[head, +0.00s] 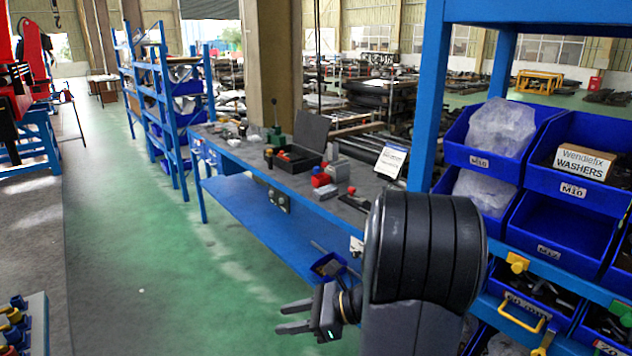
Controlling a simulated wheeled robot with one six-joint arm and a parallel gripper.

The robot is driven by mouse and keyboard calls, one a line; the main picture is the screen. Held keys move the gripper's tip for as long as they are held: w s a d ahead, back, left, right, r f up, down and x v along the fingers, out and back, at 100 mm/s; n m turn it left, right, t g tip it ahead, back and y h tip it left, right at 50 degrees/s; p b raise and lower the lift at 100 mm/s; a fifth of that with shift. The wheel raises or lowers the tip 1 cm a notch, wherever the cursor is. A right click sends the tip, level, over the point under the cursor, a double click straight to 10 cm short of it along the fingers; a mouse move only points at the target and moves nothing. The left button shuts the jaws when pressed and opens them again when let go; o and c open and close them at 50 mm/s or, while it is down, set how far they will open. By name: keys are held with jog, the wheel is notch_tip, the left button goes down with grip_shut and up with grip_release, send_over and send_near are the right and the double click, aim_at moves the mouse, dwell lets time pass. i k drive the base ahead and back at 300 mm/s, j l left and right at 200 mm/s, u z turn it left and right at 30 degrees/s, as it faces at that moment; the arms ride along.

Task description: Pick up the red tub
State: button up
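A small red object (320,178), likely the red tub, stands on the blue-framed workbench (235,151) in the middle of the view. It is beside a grey block and a dark open case, and is too small to make out in detail. My gripper (292,316) is low in the picture, in front of the bench and well apart from the red object. Its two fingers point left, spread with an empty gap between them.
A dark open case (297,158) and a grey block (340,171) sit on the bench. A blue rack with blue bins (570,236) stands at right. Blue shelves (172,105) stand beyond the bench. The green floor (130,230) at left is clear.

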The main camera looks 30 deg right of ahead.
aim_at(321, 180)
jog(key=i+l, duration=0.2)
jog(key=i, duration=0.25)
jog(key=i+l, duration=0.25)
jog(key=i, duration=0.15)
jog(key=i+l, duration=0.2)
jog(key=i, duration=0.25)
jog(key=i+l, duration=0.2)
jog(key=i, duration=0.2)
jog(key=i+l+z, duration=0.1)
jog(key=i+z, duration=0.15)
jog(key=z, duration=0.15)
jog(key=i+z, duration=0.55)
jog(key=z, duration=0.65)
